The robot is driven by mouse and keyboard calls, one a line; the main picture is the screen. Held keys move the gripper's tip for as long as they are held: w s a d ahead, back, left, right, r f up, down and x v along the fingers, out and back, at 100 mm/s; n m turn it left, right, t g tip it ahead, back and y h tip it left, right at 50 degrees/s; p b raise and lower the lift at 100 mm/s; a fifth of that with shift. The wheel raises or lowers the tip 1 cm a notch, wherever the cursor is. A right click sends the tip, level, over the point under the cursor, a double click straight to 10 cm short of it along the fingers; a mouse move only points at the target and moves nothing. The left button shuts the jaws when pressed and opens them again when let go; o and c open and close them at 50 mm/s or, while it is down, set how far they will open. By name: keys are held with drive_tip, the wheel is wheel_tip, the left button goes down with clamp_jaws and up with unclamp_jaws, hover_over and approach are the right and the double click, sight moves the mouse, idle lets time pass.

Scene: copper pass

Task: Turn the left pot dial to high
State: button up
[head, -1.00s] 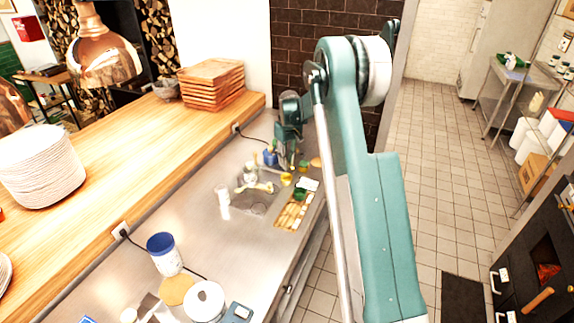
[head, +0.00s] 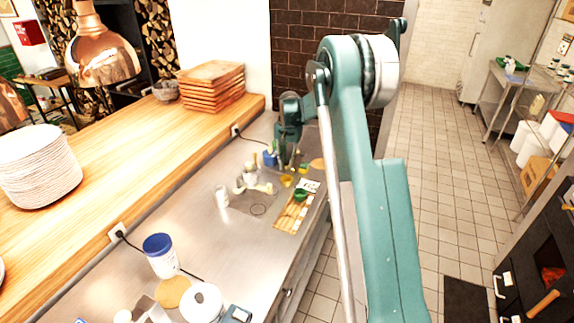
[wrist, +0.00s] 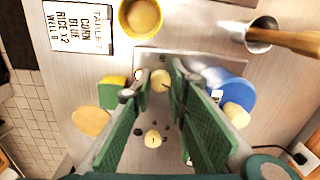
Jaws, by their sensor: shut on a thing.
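In the wrist view, a small cream dial (wrist: 160,81) sits on a metal panel (wrist: 184,62) between the tips of my gripper (wrist: 158,88). The green-padded fingers are shut on this dial. A small lit lamp shows beside the left fingertip. A second cream knob (wrist: 153,138) stands lower down between the fingers, with dark dots around it. I cannot tell the dial's setting. In the head view my gripper (head: 286,160) is low over the far end of the steel counter; the dial cannot be made out there.
A blue round container (wrist: 238,92) is close to the right finger. A yellow-and-green sponge-like block (wrist: 112,93) lies left. A yellow bowl (wrist: 141,16), a lettered card (wrist: 78,28) and a metal pan with a wooden handle (wrist: 262,32) lie beyond. Stacked plates (head: 38,168) stand left.

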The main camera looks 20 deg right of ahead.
sight(288, 164)
drive_tip(key=shift+a+m, duration=0.1)
drive_tip(key=shift+m, duration=0.4)
drive_tip(key=o, duration=0.9)
drive_tip(key=shift+r, duration=0.1)
drive_tip(key=r, duration=1.1)
drive_tip(key=shift+s+d+r, duration=0.15)
drive_tip(key=shift+d+r, duration=0.05)
drive_tip(key=shift+r, duration=0.2)
